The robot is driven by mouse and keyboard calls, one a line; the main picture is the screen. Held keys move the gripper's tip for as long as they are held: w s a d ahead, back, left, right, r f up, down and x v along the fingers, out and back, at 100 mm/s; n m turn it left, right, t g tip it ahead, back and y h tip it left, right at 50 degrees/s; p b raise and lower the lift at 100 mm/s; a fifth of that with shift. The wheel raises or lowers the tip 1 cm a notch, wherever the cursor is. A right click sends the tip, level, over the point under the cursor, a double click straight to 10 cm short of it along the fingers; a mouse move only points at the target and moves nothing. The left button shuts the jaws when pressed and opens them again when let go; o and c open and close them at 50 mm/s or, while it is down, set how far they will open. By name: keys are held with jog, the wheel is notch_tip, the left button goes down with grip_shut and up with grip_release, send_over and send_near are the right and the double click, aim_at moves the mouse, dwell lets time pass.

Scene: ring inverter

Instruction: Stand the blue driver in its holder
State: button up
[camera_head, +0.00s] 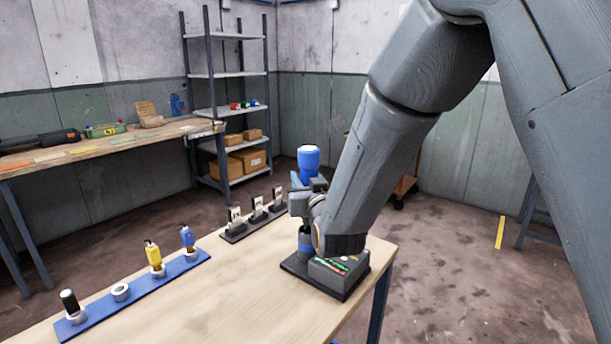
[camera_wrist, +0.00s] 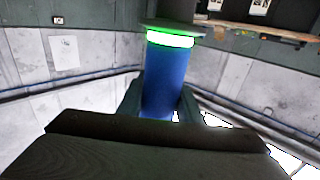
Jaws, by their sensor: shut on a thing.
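My gripper (camera_head: 305,205) is over the far right end of the wooden table, shut on the blue driver. In the wrist view the driver (camera_wrist: 166,82) is a blue cylinder between the two fingers, with a glowing green ring and a dark disc at its end. In the head view a blue band of it (camera_head: 305,243) shows below my gripper, roughly upright, over the holder's dark base (camera_head: 296,266). My arm hides part of both, so I cannot tell whether the driver is fully seated.
A grey box (camera_head: 340,270) with red and green marks stands beside it. A blue rack (camera_head: 192,266) holds small yellow, blue and black items. A dark strip with upright cards (camera_head: 257,212) lies behind. A blue banded cylinder (camera_head: 308,158) shows above my gripper. The middle tabletop is clear.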

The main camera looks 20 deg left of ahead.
jog(key=shift+f+b, duration=1.4)
jog(key=shift+f, duration=0.85)
jog(key=o, duration=1.3)
jog(key=shift+c, duration=0.2)
jog(key=shift+o, duration=0.2)
jog(key=shift+f, duration=0.15)
jog(key=shift+s, duration=0.1)
